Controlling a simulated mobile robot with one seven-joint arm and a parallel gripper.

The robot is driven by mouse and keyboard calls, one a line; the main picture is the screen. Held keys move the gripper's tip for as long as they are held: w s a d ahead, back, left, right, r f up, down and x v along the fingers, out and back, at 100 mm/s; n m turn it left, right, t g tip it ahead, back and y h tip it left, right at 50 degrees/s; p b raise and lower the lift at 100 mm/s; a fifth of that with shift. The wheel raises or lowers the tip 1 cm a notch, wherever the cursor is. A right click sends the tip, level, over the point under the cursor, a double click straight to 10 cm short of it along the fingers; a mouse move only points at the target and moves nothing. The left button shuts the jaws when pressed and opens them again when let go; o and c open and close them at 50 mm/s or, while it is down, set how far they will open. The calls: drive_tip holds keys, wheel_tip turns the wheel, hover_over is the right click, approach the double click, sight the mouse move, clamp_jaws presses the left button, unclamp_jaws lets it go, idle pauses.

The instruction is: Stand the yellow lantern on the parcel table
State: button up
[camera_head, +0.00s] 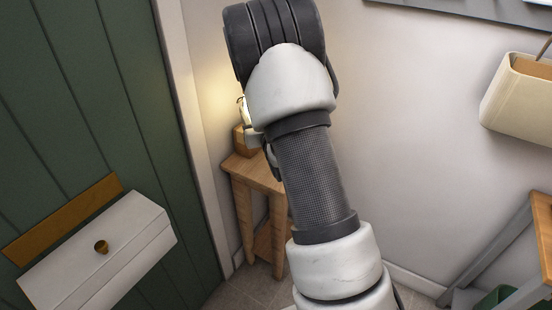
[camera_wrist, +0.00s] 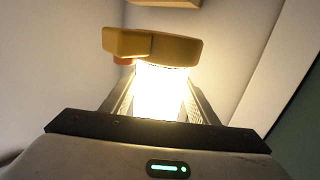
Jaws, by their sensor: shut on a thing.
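The yellow lantern (camera_wrist: 178,50) fills the middle of the wrist view, with a yellow end piece and a brightly glowing body. My gripper (camera_wrist: 160,86) is shut on the glowing body, one finger on each side. In the head view a small wooden table (camera_head: 253,172), probably the parcel table, stands in the corner by the green door. My arm hides most of the gripper and part of the tabletop there. A warm glow shows on the wall above the table. I cannot tell whether the lantern touches the tabletop.
A brown box-like thing (camera_head: 241,139) sits on the table, partly hidden by my arm. A white box (camera_head: 100,255) with a brass knob is on the green door (camera_head: 100,110) at left. A cream holder (camera_head: 520,100) hangs on the right wall; a grey-framed bench (camera_head: 510,255) stands lower right.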

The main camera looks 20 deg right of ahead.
drive_tip(key=w+d+f+m+h+b, duration=0.1)
drive_tip(key=w+d+f+b, duration=0.15)
drive_tip(key=d, duration=0.35)
drive_tip(key=w+d+f+h+b, duration=0.1)
drive_tip(key=d+f, duration=0.3)
drive_tip(key=d, duration=0.2)
drive_tip(key=shift+s+d+f+b, duration=0.1)
drive_tip(key=shift+f+b, duration=0.6)
drive_tip(key=shift+f, duration=1.65)
drive_tip(key=shift+d+f+b, duration=0.1)
drive_tip(key=shift+f+b, duration=0.55)
drive_tip(key=shift+f, duration=1.7)
drive_tip(key=shift+a+f, duration=0.1)
drive_tip(key=shift+f, duration=0.05)
drive_tip(key=o, duration=1.5)
drive_tip(key=shift+f, duration=0.15)
